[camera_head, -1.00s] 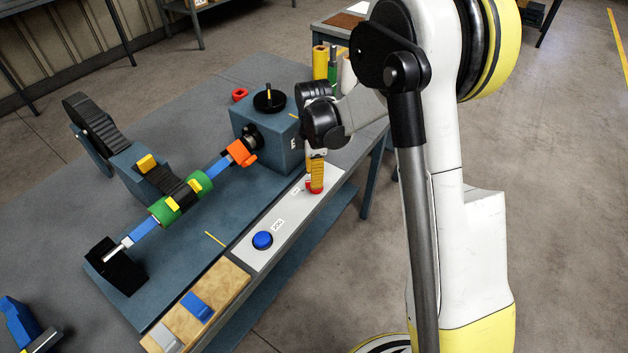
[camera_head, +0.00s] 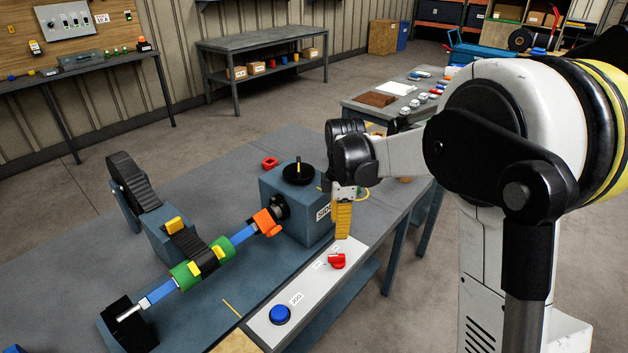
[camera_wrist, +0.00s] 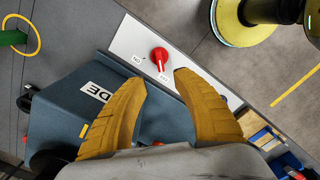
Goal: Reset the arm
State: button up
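My gripper (camera_head: 342,236) has yellow fingers and points down over the front right of the bench, just above the red knob (camera_head: 337,261). In the wrist view the two fingers of my gripper (camera_wrist: 161,77) are spread apart with nothing between them. The red knob (camera_wrist: 159,58) lies beyond the fingertips, apart from them, on a white panel (camera_head: 312,285). Labels sit beside the knob. My arm bends down to the gripper from the right.
The blue-grey gearbox block (camera_head: 291,212) stands close left of my gripper. A shaft with green rollers (camera_head: 187,275) and an orange clamp (camera_head: 266,222) extends left from it. A blue button (camera_head: 280,314) is on the panel. Another table (camera_head: 374,112) stands behind. Open floor lies right.

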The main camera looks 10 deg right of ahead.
jog(key=s+r+m+t, duration=0.3)
jog(key=s+r+m, duration=0.4)
jog(key=s+r, duration=0.25)
jog(key=s+m+t, duration=0.4)
jog(key=s+m, duration=0.5)
jog(key=s, duration=0.4)
jog(key=shift+d+m, duration=0.2)
jog(key=shift+m, duration=0.2)
jog(key=shift+s, duration=0.1)
